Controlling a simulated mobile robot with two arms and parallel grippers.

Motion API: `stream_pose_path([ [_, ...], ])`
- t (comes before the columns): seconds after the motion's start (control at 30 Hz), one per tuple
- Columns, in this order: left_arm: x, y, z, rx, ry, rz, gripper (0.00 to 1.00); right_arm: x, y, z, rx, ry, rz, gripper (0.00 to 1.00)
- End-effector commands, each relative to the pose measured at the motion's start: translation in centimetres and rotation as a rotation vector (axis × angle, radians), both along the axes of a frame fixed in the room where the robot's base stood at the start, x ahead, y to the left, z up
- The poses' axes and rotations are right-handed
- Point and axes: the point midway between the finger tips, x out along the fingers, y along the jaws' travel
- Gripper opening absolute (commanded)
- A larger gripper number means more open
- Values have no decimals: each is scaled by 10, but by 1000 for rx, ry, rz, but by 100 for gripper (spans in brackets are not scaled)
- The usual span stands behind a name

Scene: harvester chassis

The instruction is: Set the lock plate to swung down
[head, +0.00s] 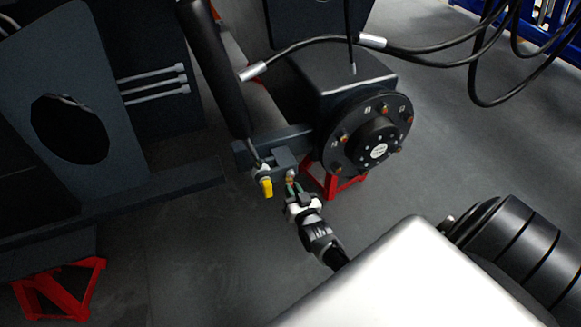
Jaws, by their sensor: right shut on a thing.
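The lock plate (284,157) seems to be the small dark grey plate at the end of the bracket beside the wheel hub, near the middle of the head view. Its exact outline and angle are hard to tell at this size. My right gripper (291,181) reaches up to it from below right. Its jaws are shut on a small part at the plate's lower edge, and the fingers hide most of that part. A small copper-coloured spot shows at the fingertips. My left gripper is not in view.
A yellow-handled fitting (265,186) hangs just left of my right gripper. The round wheel hub (367,140) with orange-tipped studs is close on the right, above a red stand (335,184). A black cylinder (214,65) rises on the left. Black hoses (427,50) cross above.

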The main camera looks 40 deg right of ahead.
Motion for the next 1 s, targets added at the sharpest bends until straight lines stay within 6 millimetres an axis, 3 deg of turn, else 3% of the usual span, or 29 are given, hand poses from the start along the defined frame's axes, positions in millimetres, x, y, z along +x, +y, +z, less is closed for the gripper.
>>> stream_pose_path([
  [0.73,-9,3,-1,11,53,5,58,-1,-3,-1,-80,20,-1,0],
  [0.77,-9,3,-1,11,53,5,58,-1,-3,-1,-80,20,-1,19],
  [0.8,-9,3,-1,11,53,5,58,-1,-3,-1,-80,20,-1,25],
  [0.9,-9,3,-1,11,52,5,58,-1,-3,-1,-80,20,-1,40],
  [1.0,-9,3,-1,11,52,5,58,-1,-3,-1,-81,20,-1,40],
])
